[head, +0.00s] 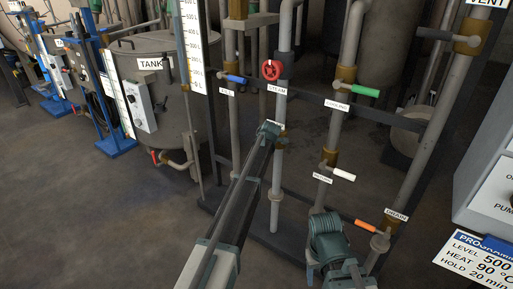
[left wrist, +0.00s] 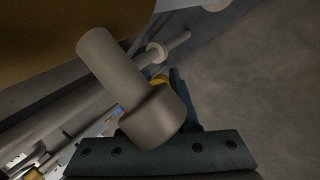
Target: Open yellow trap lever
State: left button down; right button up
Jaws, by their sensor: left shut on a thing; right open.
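The yellow trap lever shows only as a small yellow piece (left wrist: 159,79) in the left wrist view, beside a dark finger of my left gripper (left wrist: 180,98). A grey cylindrical valve part (left wrist: 152,118) stands in front and hides most of the lever and jaws. In the head view my left gripper (head: 270,130) is at the steam pipe, below the red wheel, and covers the lever and most of a white label. It is shut on the lever. My right gripper (head: 325,226) is low in the head view, open, with no object seen in it.
A red wheel (head: 271,70) sits on the steam pipe above my left gripper. Blue (head: 236,79), green (head: 365,91), white (head: 343,174) and orange (head: 366,225) levers stand on nearby pipes. A grey tank (head: 165,100) is at left. The floor at lower left is clear.

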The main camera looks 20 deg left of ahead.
pick_arm(q)
jog(key=shift+s+d+f+g+h, duration=0.2)
jog(key=shift+d+f+g+h, duration=0.3)
jog(key=shift+h, duration=0.3)
jog(key=shift+s+d+f+n+g+h+b, duration=0.1)
jog(key=shift+s+d+f+n+g+h, duration=0.15)
jog(key=shift+d+h, duration=0.6)
jog(key=shift+s+d+f+n+g+h+b, duration=0.15)
jog(key=shift+s+d+g+h, duration=0.2)
jog(key=shift+d+h, duration=0.45)
jog(key=shift+s+d+f+n+g+h+b, duration=0.1)
jog(key=shift+s+d+n+g+h, duration=0.3)
jog(key=shift+h, duration=0.75)
jog(key=shift+w+d, duration=0.15)
jog(key=c, duration=0.7)
grip_release()
